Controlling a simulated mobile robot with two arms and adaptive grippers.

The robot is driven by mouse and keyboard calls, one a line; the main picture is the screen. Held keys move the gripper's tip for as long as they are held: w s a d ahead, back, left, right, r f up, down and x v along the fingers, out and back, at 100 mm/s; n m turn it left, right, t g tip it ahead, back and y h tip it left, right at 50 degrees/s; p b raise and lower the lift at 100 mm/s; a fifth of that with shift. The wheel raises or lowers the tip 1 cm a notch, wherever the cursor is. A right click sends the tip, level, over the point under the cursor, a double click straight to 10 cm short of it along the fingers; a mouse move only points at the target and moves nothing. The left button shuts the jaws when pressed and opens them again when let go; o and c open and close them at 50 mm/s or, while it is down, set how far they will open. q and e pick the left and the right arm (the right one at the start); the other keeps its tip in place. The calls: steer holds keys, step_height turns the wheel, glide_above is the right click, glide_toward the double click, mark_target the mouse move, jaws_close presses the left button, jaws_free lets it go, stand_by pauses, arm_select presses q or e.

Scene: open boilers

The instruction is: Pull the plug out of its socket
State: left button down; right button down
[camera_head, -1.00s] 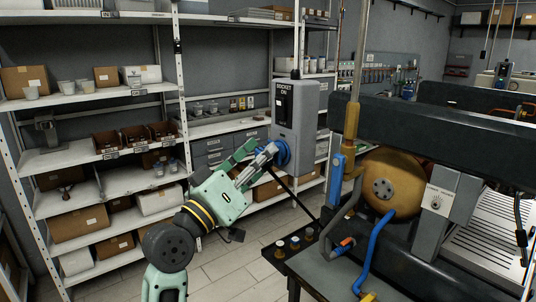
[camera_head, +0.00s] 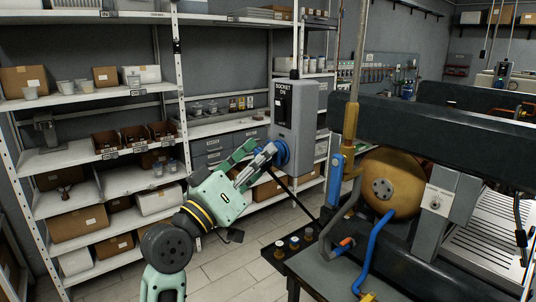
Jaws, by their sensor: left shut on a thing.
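The grey socket box (camera_head: 296,118), labelled "SOCKET ON", stands upright in the middle of the head view. The round blue plug (camera_head: 282,154) sits at the box's lower left side, and I see no clear gap between them. A dark cable runs down from it to the lower right. My left gripper (camera_head: 268,155) reaches in from the left and is shut on the plug. Its fingers hide part of the plug. My right gripper is not in view.
White shelves (camera_head: 110,150) with boxes and cups stand behind my left arm. To the right is a machine with a brass boiler (camera_head: 391,184), dark beams and a blue hose (camera_head: 372,250). Tiled floor (camera_head: 225,262) is open below the gripper.

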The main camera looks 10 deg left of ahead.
arm_select(q)
steer(key=shift+s+d+f, duration=0.1)
steer(key=shift+d+f, duration=0.05)
stand_by(0.6)
steer(key=shift+s, duration=0.2)
steer(key=shift+s+a, duration=1.2)
steer(key=shift+s+a, duration=0.2)
steer(key=shift+s, duration=0.05)
stand_by(0.4)
